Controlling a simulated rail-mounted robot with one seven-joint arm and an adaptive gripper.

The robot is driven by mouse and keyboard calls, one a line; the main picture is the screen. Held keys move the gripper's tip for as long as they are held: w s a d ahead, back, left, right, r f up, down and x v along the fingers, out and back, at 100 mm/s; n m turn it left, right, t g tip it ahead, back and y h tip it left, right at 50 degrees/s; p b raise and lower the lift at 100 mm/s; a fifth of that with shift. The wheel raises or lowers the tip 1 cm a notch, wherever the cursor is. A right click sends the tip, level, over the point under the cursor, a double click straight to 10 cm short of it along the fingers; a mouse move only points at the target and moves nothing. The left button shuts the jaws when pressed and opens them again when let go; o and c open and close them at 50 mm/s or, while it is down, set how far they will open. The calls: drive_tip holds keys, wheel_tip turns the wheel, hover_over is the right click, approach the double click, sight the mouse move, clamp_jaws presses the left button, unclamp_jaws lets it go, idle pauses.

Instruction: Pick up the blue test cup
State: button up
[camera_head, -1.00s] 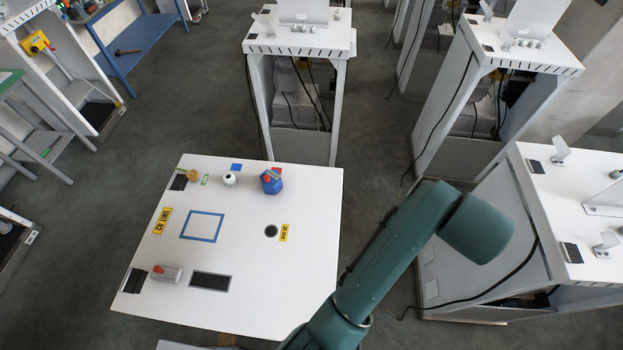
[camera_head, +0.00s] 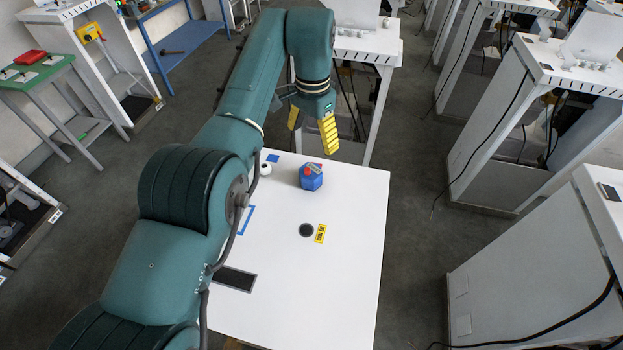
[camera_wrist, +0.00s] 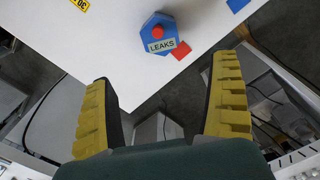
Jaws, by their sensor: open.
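The blue test cup (camera_head: 311,178) is a blue, many-sided body with a red knob on top. It stands on the white table near its far edge. In the wrist view the cup (camera_wrist: 158,42) shows a label reading "LEAKS", with a red square beside it on the table. My gripper (camera_head: 312,126) is open and empty, with yellow ribbed fingers, above and beyond the cup near the table's far edge. In the wrist view my gripper (camera_wrist: 165,80) has its fingers wide apart, and the cup lies ahead of the tips, not between them.
A white round item (camera_head: 265,169) and a blue square (camera_head: 273,158) are left of the cup. A dark round spot (camera_head: 306,230) and a yellow label (camera_head: 320,234) lie nearer. My arm hides the table's left part. The table's right side is clear.

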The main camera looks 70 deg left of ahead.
sight(309, 176)
wheel_tip(309, 176, down, 8)
drive_tip(key=shift+f+p, duration=0.2)
drive_tip(key=shift+p, duration=0.2)
drive_tip(key=f, duration=0.2)
drive_tip(key=s+f+p, duration=0.1)
drive_tip(key=f, duration=0.1)
drive_tip(key=shift+d+f+p, duration=0.15)
drive_tip(key=shift+f+p, duration=0.15)
drive_tip(key=shift+f, duration=0.4)
drive_tip(key=c, duration=1.3)
